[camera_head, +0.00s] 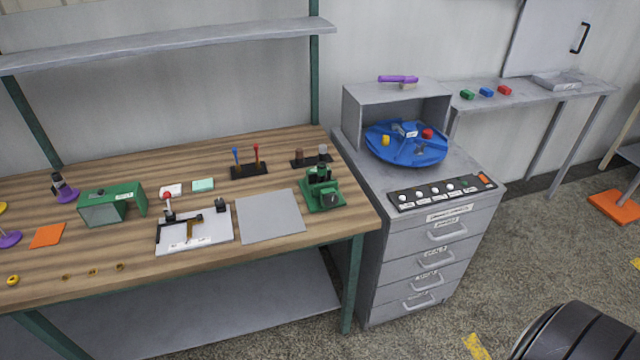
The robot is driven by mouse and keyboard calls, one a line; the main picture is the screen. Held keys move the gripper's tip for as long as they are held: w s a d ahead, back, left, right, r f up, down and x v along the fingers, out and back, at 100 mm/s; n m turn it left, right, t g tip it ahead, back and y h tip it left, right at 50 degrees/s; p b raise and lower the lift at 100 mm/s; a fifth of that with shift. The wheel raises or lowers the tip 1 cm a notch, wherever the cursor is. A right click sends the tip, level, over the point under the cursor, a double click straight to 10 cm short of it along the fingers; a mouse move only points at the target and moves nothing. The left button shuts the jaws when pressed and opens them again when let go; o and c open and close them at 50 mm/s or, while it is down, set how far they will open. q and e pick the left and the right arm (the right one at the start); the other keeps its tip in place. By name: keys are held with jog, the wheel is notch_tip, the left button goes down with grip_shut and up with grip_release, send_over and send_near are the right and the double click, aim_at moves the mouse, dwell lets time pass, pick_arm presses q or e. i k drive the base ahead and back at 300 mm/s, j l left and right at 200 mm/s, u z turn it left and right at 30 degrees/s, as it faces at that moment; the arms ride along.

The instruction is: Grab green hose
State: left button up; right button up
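I see no green hose and no hanging hoses in the head view. Neither of my grippers is in view.
The wooden workbench (330,239) holds several tools and parts. A grey drawer cabinet (372,283) stands right of it, with a blue round tray (410,154) on top. A grey side table (520,94) is at the back. Floor (545,245) is open at right.

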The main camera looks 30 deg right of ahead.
aim_at(321, 167)
jog(key=i+j+z, duration=0.15)
jog(key=z, duration=0.3)
jog(key=j+z, duration=0.2)
jog(key=z, duration=0.2)
jog(key=i+j+z, duration=0.15)
jog(key=z, duration=0.3)
jog(key=j, duration=0.1)
